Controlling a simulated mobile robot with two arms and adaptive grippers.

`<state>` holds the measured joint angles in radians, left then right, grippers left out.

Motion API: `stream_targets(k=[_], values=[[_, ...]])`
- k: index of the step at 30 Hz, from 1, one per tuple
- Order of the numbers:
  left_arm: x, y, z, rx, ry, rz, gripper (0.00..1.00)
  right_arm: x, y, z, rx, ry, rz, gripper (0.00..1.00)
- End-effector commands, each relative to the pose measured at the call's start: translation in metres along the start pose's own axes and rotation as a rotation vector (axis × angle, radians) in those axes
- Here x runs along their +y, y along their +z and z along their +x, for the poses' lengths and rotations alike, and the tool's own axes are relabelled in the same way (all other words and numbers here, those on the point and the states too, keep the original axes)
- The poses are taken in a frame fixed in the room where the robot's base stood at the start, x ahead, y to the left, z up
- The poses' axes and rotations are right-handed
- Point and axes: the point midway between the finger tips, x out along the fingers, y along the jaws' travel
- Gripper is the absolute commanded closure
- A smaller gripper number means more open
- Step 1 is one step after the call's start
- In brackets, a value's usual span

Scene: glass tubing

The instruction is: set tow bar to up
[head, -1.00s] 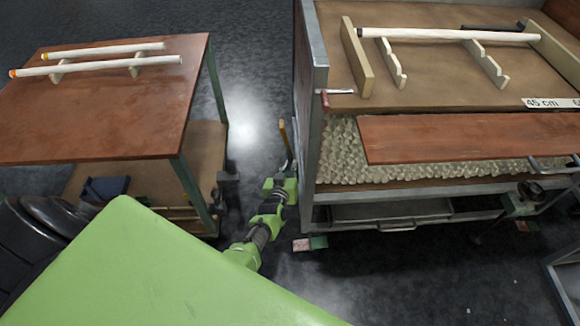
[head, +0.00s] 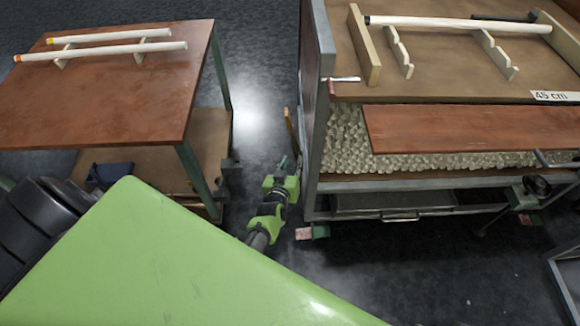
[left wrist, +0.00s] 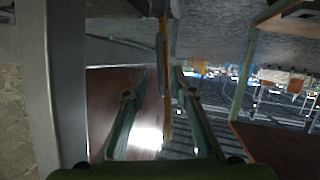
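The tow bar (head: 290,128) is a thin orange-brown bar standing close to upright beside the left end of the right-hand cart (head: 317,110). My left gripper (head: 287,164) is just below and in front of it. In the left wrist view, the gripper's two fingers (left wrist: 156,82) are apart, and the tow bar (left wrist: 166,95) shows as a yellow-orange strip in the gap between them. I see no finger closed on it, and cannot tell whether either finger touches it. The bar's lower end and pivot are unclear. My right gripper is out of view.
A red-brown table (head: 110,100) with white tubes (head: 110,50) stands at the left. The right-hand cart carries another tube (head: 455,24) on wooden supports. A narrow strip of dark floor (head: 255,95) lies between table and cart.

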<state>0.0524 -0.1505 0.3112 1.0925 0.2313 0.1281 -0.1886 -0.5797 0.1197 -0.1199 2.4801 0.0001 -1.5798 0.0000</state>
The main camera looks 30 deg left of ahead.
Motion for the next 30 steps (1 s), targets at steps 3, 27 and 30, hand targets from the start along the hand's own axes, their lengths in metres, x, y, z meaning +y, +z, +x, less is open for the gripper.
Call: stream_targets(k=[3,27,30], values=[[0.000,0.000,-0.015,0.000,-0.001,0.000,0.75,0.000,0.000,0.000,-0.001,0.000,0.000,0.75],[0.005,-0.004,-0.048,-0.104,0.068,0.079,1.00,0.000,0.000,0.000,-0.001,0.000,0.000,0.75],[0.011,-0.003,-0.070,-0.207,0.118,0.148,1.00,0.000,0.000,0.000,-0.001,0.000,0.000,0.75]])
